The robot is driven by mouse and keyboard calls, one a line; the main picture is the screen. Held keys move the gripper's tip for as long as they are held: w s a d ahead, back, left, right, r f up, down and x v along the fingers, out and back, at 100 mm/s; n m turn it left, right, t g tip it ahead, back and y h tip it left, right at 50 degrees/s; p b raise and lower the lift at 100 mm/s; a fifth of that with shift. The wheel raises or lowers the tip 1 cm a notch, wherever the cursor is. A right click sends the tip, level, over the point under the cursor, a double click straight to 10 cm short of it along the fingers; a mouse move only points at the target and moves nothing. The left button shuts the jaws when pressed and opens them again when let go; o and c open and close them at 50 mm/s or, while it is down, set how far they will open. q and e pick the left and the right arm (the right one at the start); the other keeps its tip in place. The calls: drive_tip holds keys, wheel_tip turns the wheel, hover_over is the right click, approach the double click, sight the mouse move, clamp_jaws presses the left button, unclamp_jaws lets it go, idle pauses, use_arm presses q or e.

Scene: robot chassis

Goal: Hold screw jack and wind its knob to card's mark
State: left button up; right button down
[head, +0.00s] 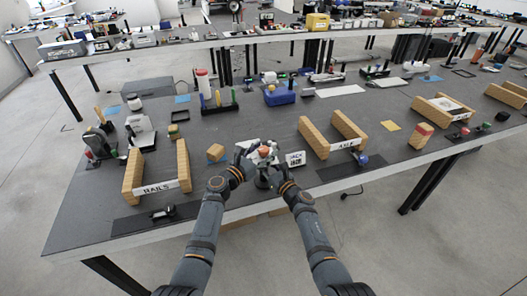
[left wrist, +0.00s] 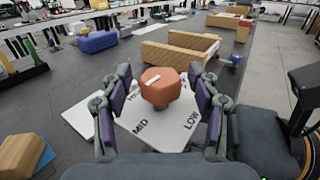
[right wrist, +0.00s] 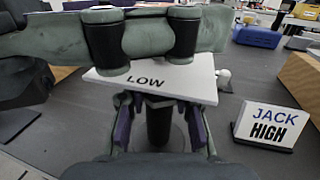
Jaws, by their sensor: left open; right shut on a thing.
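The screw jack's orange-red knob (left wrist: 161,86) has a white line on top and sits above a white plate (left wrist: 88,118) lettered MID and LOW, with a third word partly hidden. The line seems to point toward the partly hidden word's side. My left gripper (left wrist: 161,76) is open, with one finger on each side of the knob. My right gripper (right wrist: 158,110) is shut on the jack's black post (right wrist: 158,128) under the plate, which shows LOW in the right wrist view (right wrist: 190,86). The card (right wrist: 270,125) reads JACK HIGH; it also stands right of the jack in the head view (head: 296,159).
Wooden rails labelled RAILS (head: 183,165) stand left, and rails labelled AXLE (head: 309,137) stand right. A wooden cube (head: 216,152) lies left of the jack. A blue box (head: 280,95) and a peg rack (head: 219,107) stand behind. The table's front edge is close.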

use_arm(q)
drive_tip(key=c, duration=1.2)
drive_tip(key=m+g+h, duration=0.2)
drive_tip(key=g+h, duration=0.1)
drive_tip(key=shift+m, duration=0.4)
drive_tip(key=shift+m+g+h, duration=0.9)
drive_tip(key=shift+g, duration=0.3)
drive_tip(key=o, duration=1.2)
drive_tip(key=shift+s, duration=0.1)
drive_tip(key=v, duration=1.2)
